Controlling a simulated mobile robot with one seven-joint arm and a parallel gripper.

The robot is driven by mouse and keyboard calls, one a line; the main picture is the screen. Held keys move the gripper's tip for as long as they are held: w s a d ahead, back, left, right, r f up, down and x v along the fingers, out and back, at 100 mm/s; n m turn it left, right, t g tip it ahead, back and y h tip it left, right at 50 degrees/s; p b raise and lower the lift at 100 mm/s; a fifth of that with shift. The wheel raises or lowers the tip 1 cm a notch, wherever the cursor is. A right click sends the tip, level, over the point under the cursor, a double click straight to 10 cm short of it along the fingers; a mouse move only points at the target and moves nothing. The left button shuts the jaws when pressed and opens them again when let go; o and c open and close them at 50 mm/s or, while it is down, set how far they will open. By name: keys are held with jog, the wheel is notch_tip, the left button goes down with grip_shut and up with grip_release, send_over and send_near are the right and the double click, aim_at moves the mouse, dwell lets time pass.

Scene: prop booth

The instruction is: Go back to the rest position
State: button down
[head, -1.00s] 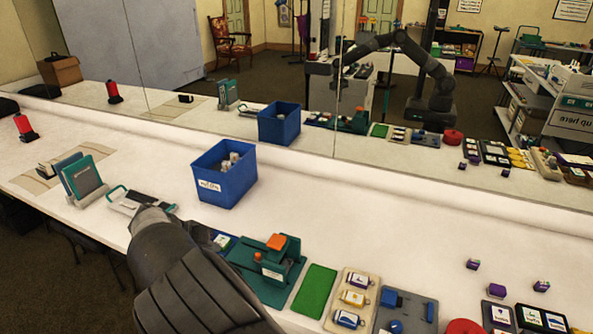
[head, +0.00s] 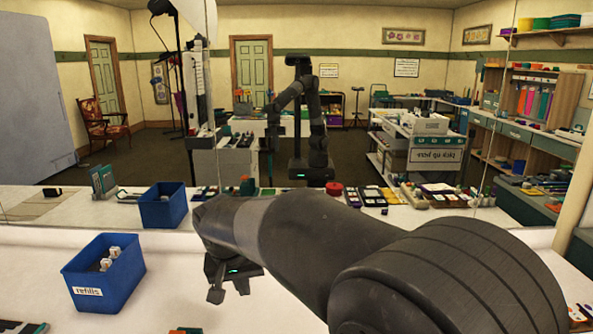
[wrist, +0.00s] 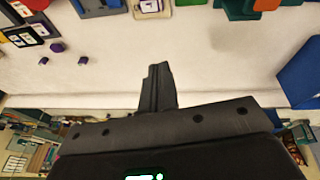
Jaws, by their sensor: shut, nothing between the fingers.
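My gripper (head: 229,288) hangs above the white counter in the head view, below my dark arm, right of the blue bin. In the wrist view my gripper (wrist: 160,72) has its fingers together, with nothing between them. It is shut and empty, and clear of the objects around it. My arm crosses the head view from the lower right and hides part of the counter.
A blue bin (head: 104,272) labelled "refills" holds small white-topped items. It also shows at the right edge of the wrist view (wrist: 303,76). Small purple blocks (wrist: 57,47) lie on the counter. A mirror behind the counter (head: 60,326) reflects the room and my arm.

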jog(key=s+d+r+m+y, duration=0.1)
jog(key=s+d+r, duration=0.3)
jog(key=d, duration=0.5)
jog(key=s+d+r, duration=0.1)
jog(key=s+d, duration=0.4)
jog(key=d, duration=0.4)
jog(key=s+d+f+t, duration=0.2)
jog(key=s+d, duration=0.6)
jog(key=s, duration=0.4)
jog(key=shift+s+d+f+m, duration=0.15)
jog(key=shift+s+d+m, duration=0.1)
jog(key=shift+d+m, duration=0.1)
dwell(0.4)
